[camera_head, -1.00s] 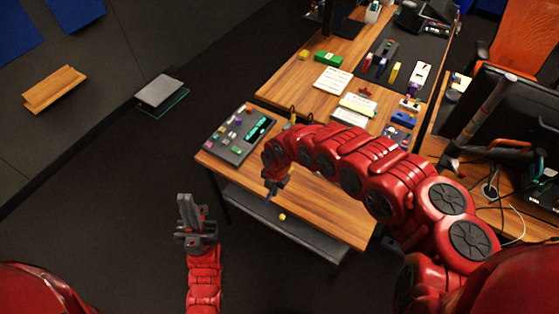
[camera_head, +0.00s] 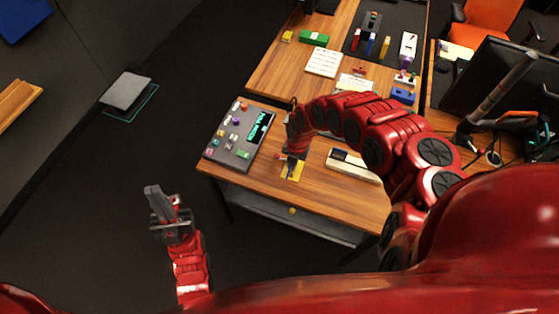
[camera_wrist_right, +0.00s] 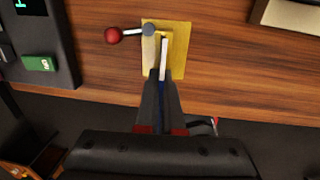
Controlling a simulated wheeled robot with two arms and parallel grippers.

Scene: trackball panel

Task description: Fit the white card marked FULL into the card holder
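My right gripper (camera_wrist_right: 163,80) is shut on a thin white piece (camera_wrist_right: 164,55), seen edge-on, apparently the white card; its marking is not readable. Some blue shows between the fingers. The piece is above or at a yellow plate (camera_wrist_right: 179,62), apparently the card holder, beside a pale upright part and a grey knob (camera_wrist_right: 148,30). Whether it touches or is inside cannot be told. In the head view the right gripper (camera_head: 292,160) is at the yellow plate (camera_head: 291,173) near the table's front edge. My left gripper (camera_head: 163,205) is away from the table, empty; its opening is unclear.
A red ball (camera_wrist_right: 113,36) on a rod sticks out left of the plate. A dark control panel (camera_head: 237,140) with a green-lettered screen lies left; a cream box (camera_head: 352,163) lies right. Papers (camera_head: 323,64) and other items lie farther back. Bare wood surrounds the plate.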

